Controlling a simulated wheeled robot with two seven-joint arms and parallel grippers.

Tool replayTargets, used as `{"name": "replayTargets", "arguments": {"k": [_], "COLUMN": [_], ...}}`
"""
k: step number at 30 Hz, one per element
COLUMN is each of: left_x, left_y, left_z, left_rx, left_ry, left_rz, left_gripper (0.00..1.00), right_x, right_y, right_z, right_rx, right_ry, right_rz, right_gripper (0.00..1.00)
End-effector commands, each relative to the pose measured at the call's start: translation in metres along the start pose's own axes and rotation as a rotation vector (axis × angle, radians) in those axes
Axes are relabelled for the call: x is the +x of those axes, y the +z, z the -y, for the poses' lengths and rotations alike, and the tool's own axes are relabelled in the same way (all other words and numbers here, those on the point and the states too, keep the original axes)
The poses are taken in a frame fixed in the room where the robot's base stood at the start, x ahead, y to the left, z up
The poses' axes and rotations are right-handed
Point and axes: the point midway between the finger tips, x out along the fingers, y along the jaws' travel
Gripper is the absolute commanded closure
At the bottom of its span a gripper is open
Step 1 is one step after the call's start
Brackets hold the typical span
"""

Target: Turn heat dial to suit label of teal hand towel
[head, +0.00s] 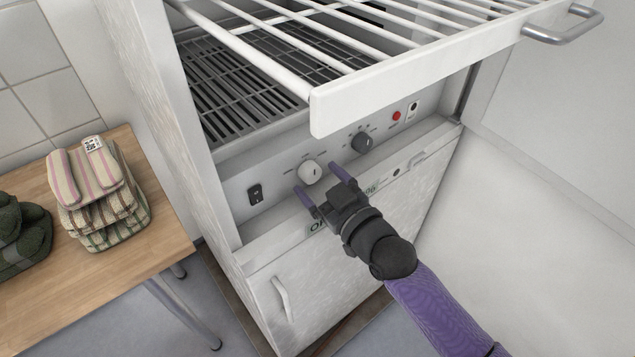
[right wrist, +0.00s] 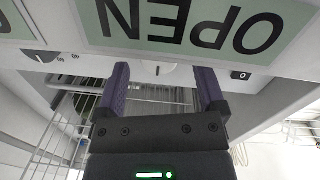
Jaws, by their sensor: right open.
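A round white dial (head: 310,172) with a dark pointer mark sits on the cabinet's control panel, and it also shows in the right wrist view (right wrist: 155,68). A dark grey dial (head: 361,143) with marks around it sits to its right. Which one sets the heat cannot be read here. My right gripper (head: 315,178) is open, with its purple fingers on either side of the white dial; contact cannot be told. No clearly teal towel shows. A striped towel with a white label (head: 93,143) tops a folded stack; the label is too small to read. My left gripper is out of view.
A white wire rack (head: 325,100) juts out above the panel. A black switch (head: 255,194) is left of the dials; a red light (head: 396,116) is right. Dark green towels (head: 22,228) lie on the wooden table (head: 150,240). An OPEN label (right wrist: 190,25) is below the panel.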

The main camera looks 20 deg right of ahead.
Motion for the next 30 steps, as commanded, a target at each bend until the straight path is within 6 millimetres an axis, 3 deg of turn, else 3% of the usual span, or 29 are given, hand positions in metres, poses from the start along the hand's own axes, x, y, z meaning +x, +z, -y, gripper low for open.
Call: {"name": "replayTargets", "arguments": {"k": [4,12,24,25,30], "left_x": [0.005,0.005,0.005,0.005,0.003], "left_y": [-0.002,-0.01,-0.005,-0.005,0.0], "left_z": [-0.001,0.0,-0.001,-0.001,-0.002], "left_rx": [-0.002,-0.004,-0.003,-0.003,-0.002], "left_ry": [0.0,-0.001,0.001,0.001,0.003], "left_rz": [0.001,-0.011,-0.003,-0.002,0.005], "left_gripper": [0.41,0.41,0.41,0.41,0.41], "right_x": [0.012,0.013,0.013,0.013,0.013], "right_y": [0.001,0.0,0.0,0.0,-0.001], "right_z": [0.0,0.0,0.0,0.0,0.0], "right_rx": [0.001,0.001,0.001,0.001,0.008], "right_ry": [0.0,0.0,0.0,0.0,0.0], "right_rz": [0.0,0.001,0.001,0.001,0.002], "right_gripper": [0.11,0.11,0.96,1.0,1.0]}}
